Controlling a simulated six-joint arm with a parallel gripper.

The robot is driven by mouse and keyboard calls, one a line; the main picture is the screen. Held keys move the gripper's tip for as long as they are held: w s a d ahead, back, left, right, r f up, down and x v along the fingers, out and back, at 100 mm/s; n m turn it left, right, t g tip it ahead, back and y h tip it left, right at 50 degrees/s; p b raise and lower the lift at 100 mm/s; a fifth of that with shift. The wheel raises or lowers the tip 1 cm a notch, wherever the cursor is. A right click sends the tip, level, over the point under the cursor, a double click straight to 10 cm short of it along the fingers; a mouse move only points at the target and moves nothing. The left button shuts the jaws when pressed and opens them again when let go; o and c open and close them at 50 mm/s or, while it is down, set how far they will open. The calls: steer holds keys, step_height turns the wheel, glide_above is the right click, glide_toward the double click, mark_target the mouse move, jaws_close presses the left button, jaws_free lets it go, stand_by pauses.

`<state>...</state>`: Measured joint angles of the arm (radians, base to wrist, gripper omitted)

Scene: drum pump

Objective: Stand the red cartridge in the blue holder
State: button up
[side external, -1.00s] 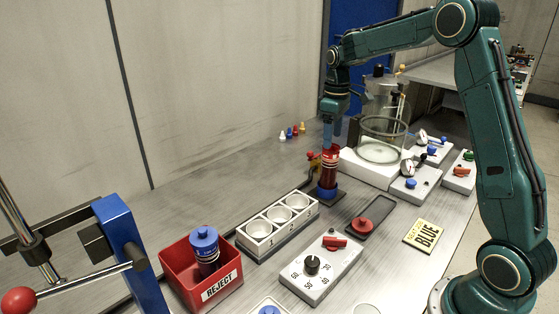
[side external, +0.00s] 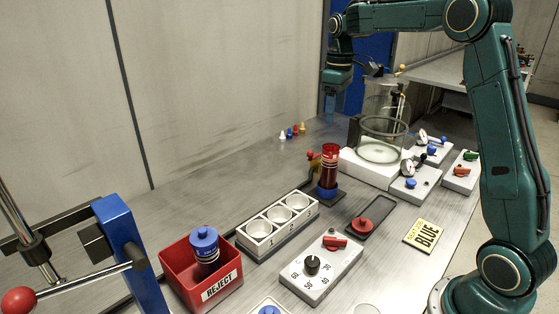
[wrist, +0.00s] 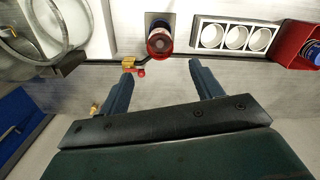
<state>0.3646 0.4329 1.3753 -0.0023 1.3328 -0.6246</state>
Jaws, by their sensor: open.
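The red cartridge (side external: 329,162) stands upright in the blue holder (side external: 327,192), which sits on a dark base plate. In the wrist view the cartridge (wrist: 160,40) shows from above as a red ring with a dark middle, beyond my fingertips. My gripper (wrist: 160,78) is open and empty. In the side view my gripper (side external: 336,98) is raised above and behind the cartridge, clear of it. Part of the holder is hidden under the cartridge.
A white rack with three round wells (side external: 278,222) stands left of the holder. A red reject bin (side external: 180,270) holds a blue-capped cartridge. A glass vessel (side external: 384,125) stands behind to the right. A small valve (side external: 313,158) with a red knob is beside the cartridge.

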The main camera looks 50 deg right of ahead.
steer(key=s+a+r+m+t, duration=0.1)
steer(key=s+a+r, duration=0.2)
steer(key=s+a, duration=0.3)
steer(key=s+a+r+t, duration=0.2)
steer(key=s+a+r, duration=0.1)
steer(key=s+a, duration=0.25)
steer(key=s+a+f+m+t, duration=0.1)
steer(key=s+a+f, duration=0.1)
steer(key=s, duration=0.6)
steer(key=s+a+f+m+t, duration=0.1)
steer(key=s+a+f, duration=0.2)
steer(key=s, duration=0.5)
steer(key=shift+s+a+t, duration=0.3)
steer(key=shift+a, duration=0.2)
